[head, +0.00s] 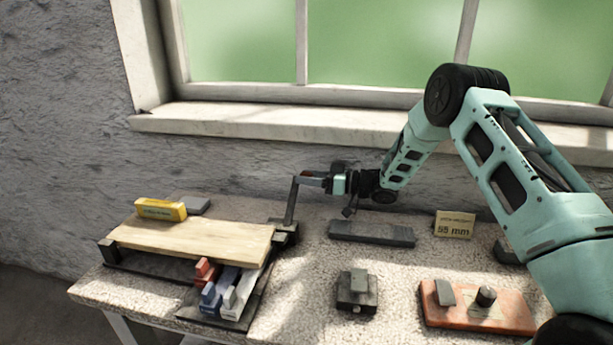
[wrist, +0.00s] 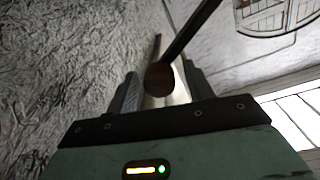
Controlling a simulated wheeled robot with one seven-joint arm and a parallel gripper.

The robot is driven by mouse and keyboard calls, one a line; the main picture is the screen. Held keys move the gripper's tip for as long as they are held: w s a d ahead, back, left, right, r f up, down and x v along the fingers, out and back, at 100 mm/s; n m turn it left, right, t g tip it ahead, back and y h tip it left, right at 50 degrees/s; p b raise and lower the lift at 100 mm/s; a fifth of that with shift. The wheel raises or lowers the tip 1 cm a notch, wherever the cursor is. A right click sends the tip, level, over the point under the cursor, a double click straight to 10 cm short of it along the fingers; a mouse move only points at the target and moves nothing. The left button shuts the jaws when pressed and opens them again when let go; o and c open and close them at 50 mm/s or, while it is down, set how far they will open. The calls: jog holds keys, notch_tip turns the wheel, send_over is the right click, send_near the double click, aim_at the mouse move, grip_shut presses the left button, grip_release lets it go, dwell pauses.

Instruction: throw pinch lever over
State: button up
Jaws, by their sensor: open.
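The pinch lever (head: 291,203) stands nearly upright on a dark base at the right end of a wooden board (head: 190,240). Its handle bends off to the right at the top, towards my gripper (head: 319,181). In the wrist view, a dark rod (wrist: 190,30) with a brown round end (wrist: 160,79) shows at the jaws. My gripper (wrist: 160,72) is open there, with one finger on each side of the brown end. I cannot tell whether either finger touches it. The handle's far part is hidden by the gripper in the head view.
A dark bar (head: 371,233), a "55 mm" sign (head: 454,225), a black block (head: 357,291) and an orange plate (head: 500,314) stand to the right. The window sill (head: 250,122) is behind.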

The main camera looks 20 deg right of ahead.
jog(key=shift+w+a, duration=0.2)
jog(key=shift+a, duration=0.15)
grip_shut()
jog(key=shift+r, duration=0.15)
jog(key=shift+s+a+r+n, duration=0.15)
jog(key=shift+s+r+n, duration=0.15)
jog(key=shift+r+n, duration=0.2)
jog(key=s+a+r+n+b, duration=0.4)
jog(key=s+r+n+b, duration=0.1)
jog(key=s+r+n, duration=0.1)
jog(key=shift+s+a+r+n+y, duration=0.25)
jog(key=shift+s+n, duration=0.35)
jog(key=shift+s, duration=0.35)
jog(key=shift+f, duration=0.1)
